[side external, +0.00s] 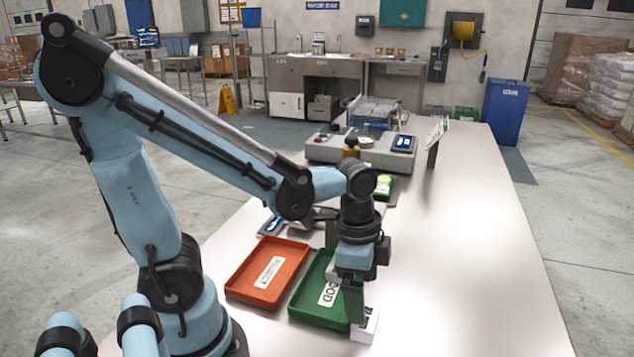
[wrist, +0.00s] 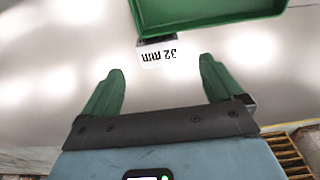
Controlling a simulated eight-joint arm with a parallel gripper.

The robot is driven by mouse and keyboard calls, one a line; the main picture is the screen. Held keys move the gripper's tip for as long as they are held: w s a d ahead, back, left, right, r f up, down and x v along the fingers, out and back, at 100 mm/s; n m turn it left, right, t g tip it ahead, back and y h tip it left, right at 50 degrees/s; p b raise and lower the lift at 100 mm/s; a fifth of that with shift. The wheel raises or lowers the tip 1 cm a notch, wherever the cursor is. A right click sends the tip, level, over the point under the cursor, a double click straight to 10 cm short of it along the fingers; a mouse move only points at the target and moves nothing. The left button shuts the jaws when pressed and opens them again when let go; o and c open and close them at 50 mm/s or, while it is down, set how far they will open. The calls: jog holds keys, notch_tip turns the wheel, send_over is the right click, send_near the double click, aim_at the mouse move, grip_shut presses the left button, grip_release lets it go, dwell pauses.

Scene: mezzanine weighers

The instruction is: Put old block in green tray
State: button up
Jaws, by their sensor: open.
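A small white block (side external: 365,328) stands on the table just right of the green tray's near corner. My gripper (side external: 352,312) points down at the block. In the wrist view my gripper (wrist: 162,68) is open with nothing held, and the block appears just beyond the gap between the green fingertips.
An orange tray (side external: 237,286) with a white label lies left of the green tray. The table's right side is clear.

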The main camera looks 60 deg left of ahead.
aim_at(366, 310)
jog(key=shift+w+d+f, duration=0.15)
jog(key=shift+d+f, duration=0.05)
jog(key=shift+f, duration=0.65)
jog(key=shift+w+d+f, duration=0.1)
jog(key=shift+d+f, duration=0.05)
jog(key=shift+f, duration=0.65)
jog(key=shift+d+f, duration=0.1)
jog(key=shift+f, duration=1.05)
jog(key=c, duration=1.4)
jog(key=shift+r, duration=0.15)
